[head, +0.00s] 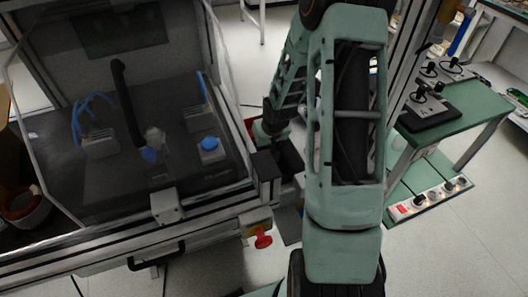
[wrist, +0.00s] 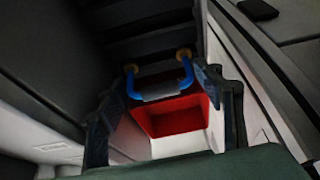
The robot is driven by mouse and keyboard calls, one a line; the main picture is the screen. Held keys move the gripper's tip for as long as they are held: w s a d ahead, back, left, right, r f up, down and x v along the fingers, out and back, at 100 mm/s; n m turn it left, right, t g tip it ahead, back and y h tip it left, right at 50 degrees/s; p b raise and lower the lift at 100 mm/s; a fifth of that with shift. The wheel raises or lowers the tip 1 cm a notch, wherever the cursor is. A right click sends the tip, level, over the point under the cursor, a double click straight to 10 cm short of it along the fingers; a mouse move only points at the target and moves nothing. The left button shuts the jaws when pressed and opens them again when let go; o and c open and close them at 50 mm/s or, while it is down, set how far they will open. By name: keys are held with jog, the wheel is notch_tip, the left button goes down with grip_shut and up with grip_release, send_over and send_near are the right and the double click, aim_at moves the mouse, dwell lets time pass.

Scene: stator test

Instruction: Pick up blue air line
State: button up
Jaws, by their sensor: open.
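A blue air line (wrist: 188,72) shows in the wrist view as a short bent loop with brass-coloured ends and a pale grey middle section. Its ends meet a dark ribbed surface. My gripper (wrist: 162,88) is open, with one dark finger to the left of the loop and one to the right. The loop's middle appears between the fingertips, with gaps on both sides. I cannot tell how far in depth the fingers are from it. In the head view my arm hides this air line.
A red bin (wrist: 175,119) lies behind the loop in the wrist view. In the head view, a clear-walled enclosure (head: 108,222) with other blue tubes (head: 80,118) stands left of my arm. A green table (head: 455,128) with joystick boxes (head: 428,108) stands at right.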

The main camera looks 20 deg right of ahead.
jog(key=shift+c, duration=0.4)
jog(key=c, duration=0.7)
jog(key=shift+o, duration=0.2)
jog(key=shift+r, duration=0.1)
notch_tip(320, 180, up, 18)
jog(key=p, duration=0.4)
